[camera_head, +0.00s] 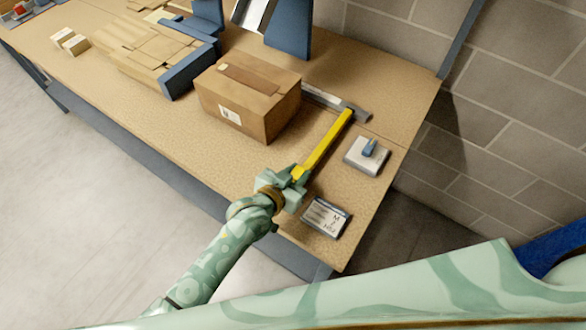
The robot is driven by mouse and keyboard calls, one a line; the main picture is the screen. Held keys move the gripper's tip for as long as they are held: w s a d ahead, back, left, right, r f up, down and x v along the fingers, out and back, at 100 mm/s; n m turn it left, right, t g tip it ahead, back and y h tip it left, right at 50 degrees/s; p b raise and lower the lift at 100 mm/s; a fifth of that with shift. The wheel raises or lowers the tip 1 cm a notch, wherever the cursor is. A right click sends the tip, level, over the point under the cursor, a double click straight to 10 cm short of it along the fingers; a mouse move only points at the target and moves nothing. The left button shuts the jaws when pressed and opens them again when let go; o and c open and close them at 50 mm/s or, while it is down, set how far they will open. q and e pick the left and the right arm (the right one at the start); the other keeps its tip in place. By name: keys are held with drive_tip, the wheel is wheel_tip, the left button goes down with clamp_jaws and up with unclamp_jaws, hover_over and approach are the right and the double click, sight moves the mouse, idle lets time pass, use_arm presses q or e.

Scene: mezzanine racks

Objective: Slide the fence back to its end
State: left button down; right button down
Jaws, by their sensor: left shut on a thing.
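The fence is a long yellow bar (328,140) lying across the right part of the workbench. Its far end meets a grey block on a pale metal rail (322,97), which runs along behind the cardboard box. My left gripper (298,175) is shut on the near end of the fence, low over the bench top. The fingers hide part of that end. The box hides part of the rail to the left. My right gripper is not in view.
A closed cardboard box (248,93) stands left of the fence. A pale block with a blue handle (366,155) sits to its right. A printed card (325,217) lies near the bench's right end. Flat cartons (142,50) lie farther left on the bench (185,130).

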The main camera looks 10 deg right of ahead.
use_arm(q)
drive_tip(key=c, duration=1.4)
unclamp_jaws()
drive_tip(key=shift+s+d+f, duration=0.1)
drive_tip(key=shift+s+d, duration=0.05)
drive_tip(key=shift+o, duration=1.3)
drive_tip(key=shift+s+a+r, duration=0.2)
drive_tip(key=shift+a, duration=0.05)
drive_tip(key=p+v, duration=0.3)
drive_tip(key=v, duration=1.2)
drive_tip(key=shift+s+r+p, duration=0.2)
drive_tip(key=shift+s+p, duration=0.1)
drive_tip(key=shift+p, duration=0.1)
drive_tip(key=shift+a, duration=0.15)
